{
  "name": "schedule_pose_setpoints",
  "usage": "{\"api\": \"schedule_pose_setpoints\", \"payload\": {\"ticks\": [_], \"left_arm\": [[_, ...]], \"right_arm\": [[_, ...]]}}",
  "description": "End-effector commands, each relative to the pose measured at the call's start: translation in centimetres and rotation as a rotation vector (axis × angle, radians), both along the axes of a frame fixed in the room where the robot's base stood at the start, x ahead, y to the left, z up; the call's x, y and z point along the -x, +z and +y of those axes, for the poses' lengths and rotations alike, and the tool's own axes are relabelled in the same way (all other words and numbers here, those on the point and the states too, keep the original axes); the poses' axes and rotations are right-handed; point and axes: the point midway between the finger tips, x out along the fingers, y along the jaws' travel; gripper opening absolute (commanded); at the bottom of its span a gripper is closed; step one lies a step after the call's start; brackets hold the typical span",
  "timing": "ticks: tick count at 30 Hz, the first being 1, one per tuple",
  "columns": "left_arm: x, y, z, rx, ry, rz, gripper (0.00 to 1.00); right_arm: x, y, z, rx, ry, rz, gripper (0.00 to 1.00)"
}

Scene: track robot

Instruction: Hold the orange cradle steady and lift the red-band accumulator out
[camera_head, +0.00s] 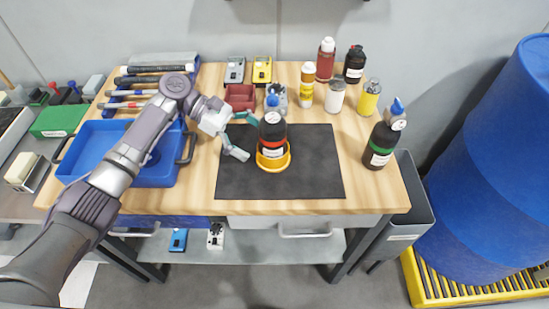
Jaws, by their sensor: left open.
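The other finger is lower, left of the cradle. My right gripper is not in view.
A green-band accumulator (384,138) stands at the right of the wooden bench. Several bottles and cans line the back right. A blue tray (165,172) lies left, partly under my arm. A small red bin (240,97) stands behind the mat. The mat's right half is clear.

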Motion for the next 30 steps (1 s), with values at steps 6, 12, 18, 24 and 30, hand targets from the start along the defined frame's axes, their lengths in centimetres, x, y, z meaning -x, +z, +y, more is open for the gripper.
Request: {"api": "schedule_pose_setpoints", "payload": {"ticks": [6, 12, 18, 24, 30], "left_arm": [[0.9, -1.1, -2.6, 0.001, -0.002, 0.003, 1.0], [1.2, -2.0, -3.8, 0.001, -0.001, 0.0, 1.0], [1.3, -2.4, -4.1, -0.001, 0.0, -0.001, 1.0], [1.3, -2.4, -4.1, -0.001, 0.0, -0.001, 0.97], [1.3, -2.4, -4.1, 0.0, -0.001, -0.002, 0.63]], "right_arm": [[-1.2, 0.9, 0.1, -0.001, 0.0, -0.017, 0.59], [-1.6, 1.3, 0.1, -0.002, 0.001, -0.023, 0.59], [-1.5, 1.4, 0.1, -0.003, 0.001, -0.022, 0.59], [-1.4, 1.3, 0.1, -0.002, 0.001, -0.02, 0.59], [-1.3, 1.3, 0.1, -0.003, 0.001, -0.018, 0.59]]}}
